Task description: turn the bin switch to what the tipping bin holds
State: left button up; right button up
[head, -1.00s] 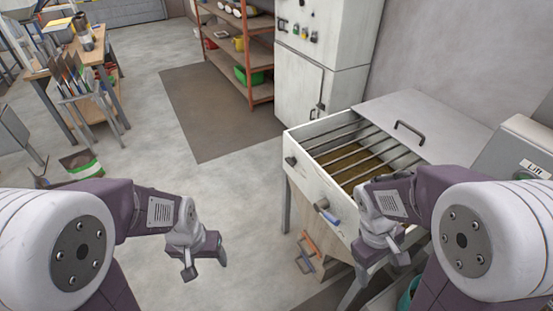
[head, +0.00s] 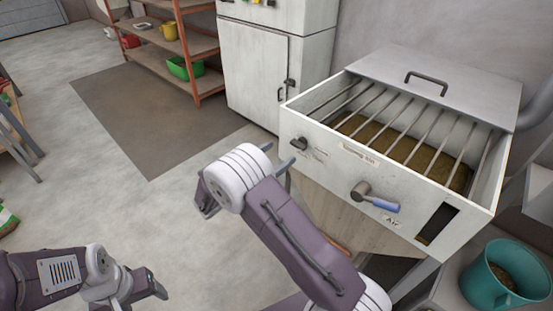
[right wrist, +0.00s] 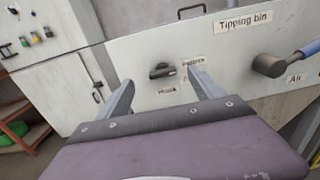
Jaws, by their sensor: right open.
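The tipping bin (head: 318,108) is a pale box with bars across its open top. Brown-gold loose material (head: 425,160) lies under the bars; its grain is too small to tell. The bin switch (head: 298,144) is a dark knob on the front panel, also in the right wrist view (right wrist: 162,70). A "Pellets" label (right wrist: 193,61) sits at its upper right and another, hard to read, below. I cannot tell which label it points to. My right gripper (right wrist: 160,78) is open, its fingers either side of the switch in view, apparently short of it. My left gripper (head: 140,292) hangs low left, away from the bin.
A lever with a blue grip (head: 376,201), above an "Air" label, sticks out right of the switch. A teal bucket (head: 478,283) stands at the lower right. A white cabinet (head: 262,75) and a shelf rack (head: 185,45) stand behind.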

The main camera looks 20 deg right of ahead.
aim_at(296, 147)
jog(key=w+d+b, duration=0.1)
jog(key=d, duration=0.1)
jog(key=d+f, duration=0.1)
jog(key=d, duration=0.2)
jog(key=w+d+f+b, duration=0.1)
jog(key=d, duration=0.1)
jog(key=shift+w+d+b, duration=0.15)
jog(key=shift+w+b, duration=0.15)
jog(key=shift+w+d, duration=0.15)
jog(key=shift+d, duration=0.15)
pick_arm(q)
jog(key=f, duration=0.3)
jog(key=shift+s+d+f, duration=0.2)
jog(key=shift+s+f, duration=0.05)
pick_arm(e)
jog(key=shift+t, duration=0.3)
jog(key=c, duration=1.4)
